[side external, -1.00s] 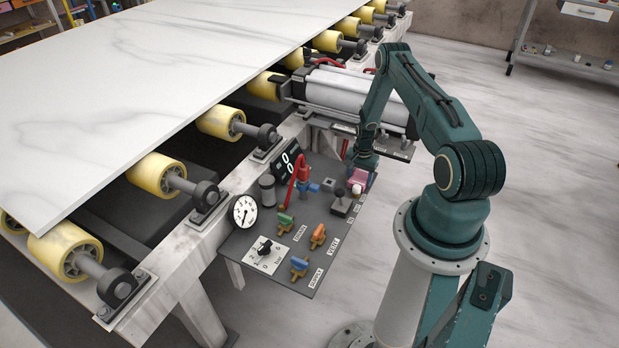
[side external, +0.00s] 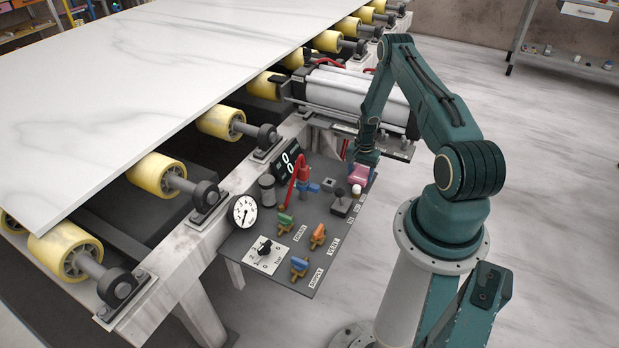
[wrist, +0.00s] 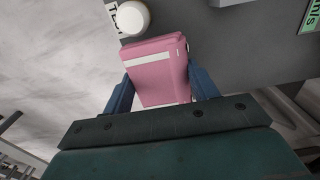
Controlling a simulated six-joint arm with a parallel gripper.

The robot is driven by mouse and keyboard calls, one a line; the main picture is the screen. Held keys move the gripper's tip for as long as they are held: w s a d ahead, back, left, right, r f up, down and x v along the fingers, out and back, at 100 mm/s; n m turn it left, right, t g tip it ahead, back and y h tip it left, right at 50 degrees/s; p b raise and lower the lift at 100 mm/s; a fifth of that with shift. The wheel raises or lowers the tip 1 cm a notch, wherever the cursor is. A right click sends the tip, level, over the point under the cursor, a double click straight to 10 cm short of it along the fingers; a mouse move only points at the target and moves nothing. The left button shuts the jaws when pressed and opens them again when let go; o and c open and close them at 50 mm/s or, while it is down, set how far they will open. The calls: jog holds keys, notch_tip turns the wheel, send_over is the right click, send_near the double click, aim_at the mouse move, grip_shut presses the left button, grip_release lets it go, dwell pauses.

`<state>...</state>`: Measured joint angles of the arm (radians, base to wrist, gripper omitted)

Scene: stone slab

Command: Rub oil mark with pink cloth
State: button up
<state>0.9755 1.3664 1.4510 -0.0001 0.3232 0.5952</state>
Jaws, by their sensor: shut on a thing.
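The pink cloth (wrist: 158,72) is a folded pad with a pale stripe, held between the two blue fingers of my gripper (wrist: 160,90) in the wrist view. In the side view the cloth (side external: 359,174) shows below my gripper (side external: 361,166), at the far right corner of the dark control panel (side external: 262,222). I cannot tell whether the cloth touches the panel. The white marble slab (side external: 150,75) lies on the rollers to the left, with grey veins. I cannot make out an oil mark in these frames.
A white-topped knob (wrist: 130,18) is close beside the cloth. The panel carries a dial gauge (side external: 243,211), several coloured valve handles and a joystick (side external: 340,204). Yellow rollers (side external: 158,176) line the slab's edge.

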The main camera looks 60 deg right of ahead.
jog(key=shift+r, duration=2.9)
jog(key=shift+r, duration=0.1)
jog(key=shift+r, duration=0.6)
notch_tip(320, 180, up, 26)
jog(key=w+a+n, duration=0.5)
jog(key=w+a, duration=0.1)
jog(key=a, duration=0.4)
jog(key=w+a+n, duration=0.4)
jog(key=w+a, duration=0.2)
jog(key=a, duration=0.5)
jog(key=a+n, duration=0.9)
jog(key=a, duration=1.1)
jog(key=f, duration=0.5)
jog(key=shift+w+d, duration=0.1)
jog(key=shift+w, duration=0.3)
